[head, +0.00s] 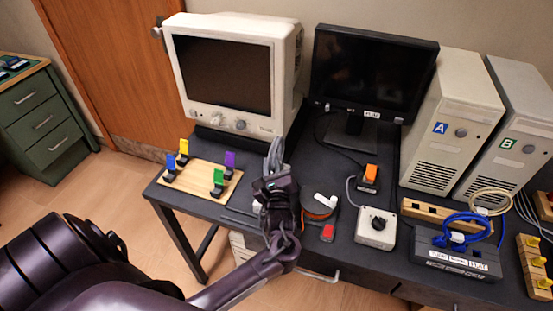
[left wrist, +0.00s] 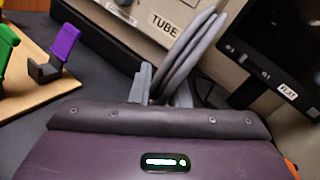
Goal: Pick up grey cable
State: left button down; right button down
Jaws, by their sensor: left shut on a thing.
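The grey cable (left wrist: 186,58) is a coiled loop of several strands. It stands up from my left gripper in the left wrist view, in front of the tube monitor's base. In the head view the grey cable (head: 275,154) shows at the top of my left gripper (head: 273,178), above the desk between the two monitors. My left gripper is shut on the cable; in the left wrist view the gripper body hides the lower part of the coil and most of the jaws. My right gripper is in neither view.
A wooden board (head: 203,176) with coloured clips lies left of the gripper. The tube monitor (head: 225,75) and flat monitor (head: 365,80) stand behind. An orange-edged reel (head: 318,207), a grey dial box (head: 376,228) and a blue cable (head: 461,230) lie to the right.

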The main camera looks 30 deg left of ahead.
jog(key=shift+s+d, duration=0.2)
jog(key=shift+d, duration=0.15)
pick_arm(q)
jog(key=shift+r, duration=0.2)
notch_tip(320, 180, up, 20)
jog(key=p, duration=0.1)
jog(key=shift+f+p, duration=0.15)
jog(key=shift+p, duration=0.2)
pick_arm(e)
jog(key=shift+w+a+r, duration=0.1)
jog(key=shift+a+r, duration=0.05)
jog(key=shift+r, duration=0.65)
pick_arm(q)
jog(key=shift+d, duration=0.1)
